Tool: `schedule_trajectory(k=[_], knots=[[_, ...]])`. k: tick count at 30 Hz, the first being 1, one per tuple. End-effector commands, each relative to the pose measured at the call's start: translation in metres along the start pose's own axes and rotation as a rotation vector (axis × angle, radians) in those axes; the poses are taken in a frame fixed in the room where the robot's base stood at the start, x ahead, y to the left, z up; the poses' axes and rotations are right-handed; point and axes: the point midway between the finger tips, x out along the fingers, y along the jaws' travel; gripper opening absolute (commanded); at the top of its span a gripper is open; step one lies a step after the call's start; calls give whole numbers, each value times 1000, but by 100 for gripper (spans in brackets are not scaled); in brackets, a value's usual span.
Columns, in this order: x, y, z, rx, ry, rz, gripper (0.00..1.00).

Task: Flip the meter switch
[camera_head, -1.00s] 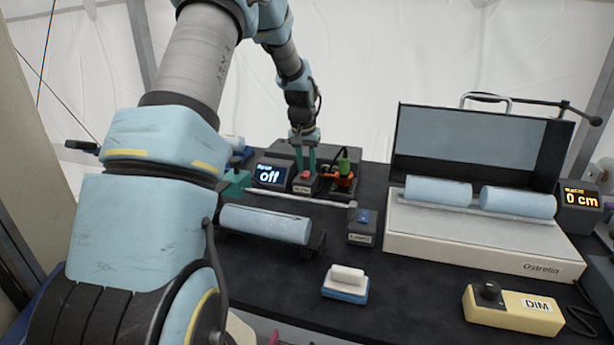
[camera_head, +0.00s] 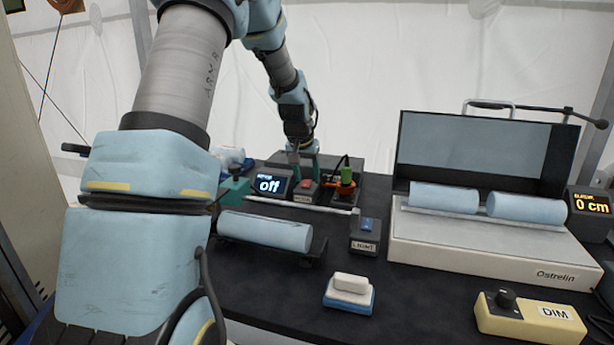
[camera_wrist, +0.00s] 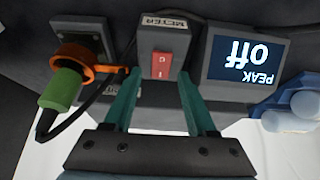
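The meter switch is a red rocker (camera_wrist: 161,65) on a dark box labelled METER (camera_wrist: 164,38), seen upside down in the wrist view. In the head view the red rocker (camera_head: 306,183) is small, at the back of the table. The meter display (camera_head: 269,184) beside it reads "off"; in the wrist view the display (camera_wrist: 243,60) reads "PEAK off". My gripper (camera_wrist: 158,75) is open, with its teal fingers apart and pointing toward the switch box, one to each side of the rocker. Nothing is between the fingers. I cannot tell whether they touch the box.
A green plug (camera_wrist: 62,90) with an orange ring and cable stands close beside the switch box. A thin metal rod (camera_head: 300,205) and a blue cylinder (camera_head: 265,231) lie in front. A LIGHT switch box (camera_head: 365,236) and a white-blue eraser-like block (camera_head: 350,291) stand nearer.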

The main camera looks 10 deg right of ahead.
Motion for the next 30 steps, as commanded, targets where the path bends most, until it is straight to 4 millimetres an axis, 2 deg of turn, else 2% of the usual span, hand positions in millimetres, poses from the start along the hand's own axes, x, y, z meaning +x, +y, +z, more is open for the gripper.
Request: schedule_trajectory(k=[7, 11, 14, 24, 30], knots=[[0, 0, 1, 0, -2, 0, 60], [-7, 0, 0, 0, 1, 0, 60], [-21, 0, 0, 0, 2, -1, 60], [-86, 0, 0, 0, 3, -1, 60], [-105, 0, 0, 0, 0, 0, 60]])
